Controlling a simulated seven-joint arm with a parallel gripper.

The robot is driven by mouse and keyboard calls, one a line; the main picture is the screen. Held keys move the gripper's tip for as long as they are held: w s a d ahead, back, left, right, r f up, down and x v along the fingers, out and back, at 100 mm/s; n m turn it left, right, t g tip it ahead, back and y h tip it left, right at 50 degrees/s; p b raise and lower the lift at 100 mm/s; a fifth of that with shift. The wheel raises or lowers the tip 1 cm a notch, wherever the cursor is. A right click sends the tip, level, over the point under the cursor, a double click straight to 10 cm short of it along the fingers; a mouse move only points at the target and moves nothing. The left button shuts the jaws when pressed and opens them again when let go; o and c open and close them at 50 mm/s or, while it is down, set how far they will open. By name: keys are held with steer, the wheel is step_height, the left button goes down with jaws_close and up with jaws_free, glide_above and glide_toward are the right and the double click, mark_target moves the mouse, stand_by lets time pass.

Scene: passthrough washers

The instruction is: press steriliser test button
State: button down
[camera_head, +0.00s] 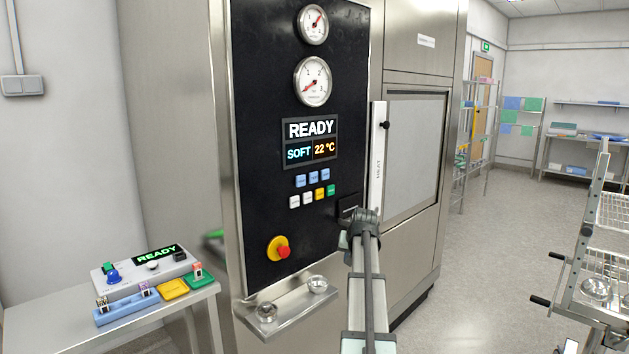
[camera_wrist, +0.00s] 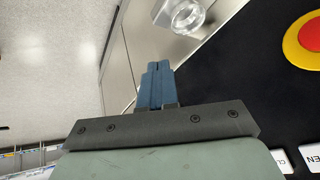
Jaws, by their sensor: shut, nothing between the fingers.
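The steriliser's black control panel (camera_head: 270,110) stands upright at the centre of the head view, its display (camera_head: 310,143) reading "READY", "SOFT" and "22 °C".
A red-and-yellow emergency stop (camera_head: 280,249) sits low on the panel; it also shows in the wrist view (camera_wrist: 310,38). A side table (camera_head: 40,325) stands left, a wire cart (camera_head: 612,210) right.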

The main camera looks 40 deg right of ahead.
mark_target(313, 177)
steer(key=w+d+r+t+y, duration=0.1)
steer(key=w+d+r, duration=0.1)
steer(key=r, duration=0.9)
steer(key=w+d+r+n+t+y, duration=0.1)
steer(key=w+r, duration=0.4)
steer(key=r, duration=0.6)
steer(key=shift+w+d+r+n+t, duration=0.15)
steer(key=shift+d+r+n+t, duration=0.2)
steer(key=shift+d+t, duration=0.3)
steer(key=shift+w, duration=0.2)
steer(key=shift+w, duration=4.2)
steer(key=shift+w, duration=0.15)
steer(key=shift+w, duration=0.3)
